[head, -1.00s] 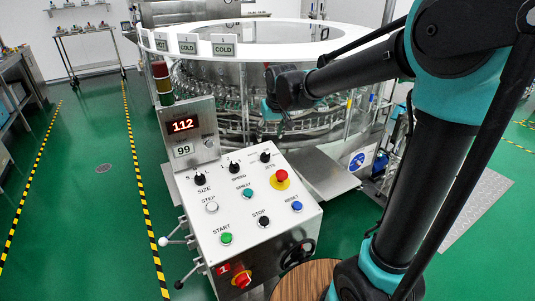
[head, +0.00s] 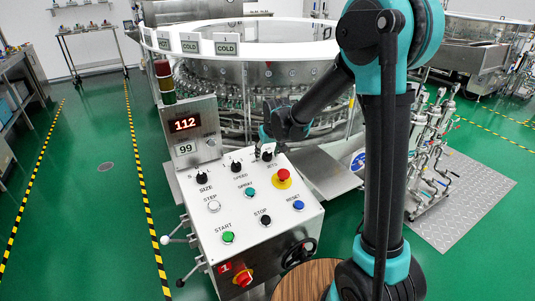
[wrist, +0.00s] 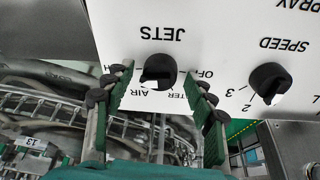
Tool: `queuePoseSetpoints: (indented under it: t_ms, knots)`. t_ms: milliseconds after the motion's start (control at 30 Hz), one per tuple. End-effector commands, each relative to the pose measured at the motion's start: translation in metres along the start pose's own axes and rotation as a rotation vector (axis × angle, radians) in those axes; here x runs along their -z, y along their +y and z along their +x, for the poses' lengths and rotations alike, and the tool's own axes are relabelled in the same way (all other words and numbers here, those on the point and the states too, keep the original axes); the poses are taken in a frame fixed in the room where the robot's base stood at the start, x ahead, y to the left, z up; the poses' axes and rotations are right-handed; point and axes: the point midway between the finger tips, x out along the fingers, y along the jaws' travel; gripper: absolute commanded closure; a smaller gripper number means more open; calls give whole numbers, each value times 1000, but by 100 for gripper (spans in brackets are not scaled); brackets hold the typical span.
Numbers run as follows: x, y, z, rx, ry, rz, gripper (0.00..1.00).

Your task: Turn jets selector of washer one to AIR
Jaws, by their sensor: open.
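The white control panel (head: 235,240) of the washer carries a red label "1" low on its front. Its black JETS selector (head: 267,156) is at the top right of the panel. In the wrist view the JETS selector (wrist: 158,70) appears upside down, with OFF, WATER and AIR marks partly hidden around it. I cannot tell clearly which mark it points to. My gripper (wrist: 158,82) is open, with a green-padded finger on either side of the selector and a visible gap to each. In the head view my gripper (head: 268,142) is just over it.
The black SPEED knob (wrist: 270,80) is right of the fingers in the wrist view. The red emergency button (head: 282,178) sits close in front of the selector. The bottle-filled rotary washer (head: 225,95) stands behind the panel. Green floor is clear at left.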

Motion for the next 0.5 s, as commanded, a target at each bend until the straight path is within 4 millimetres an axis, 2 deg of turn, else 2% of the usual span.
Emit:
queuePoseSetpoints:
  t_ms: [200,500]
  knots:
    - [0,0,0,0,0,0,45]
    - [0,0,0,0,0,0,82]
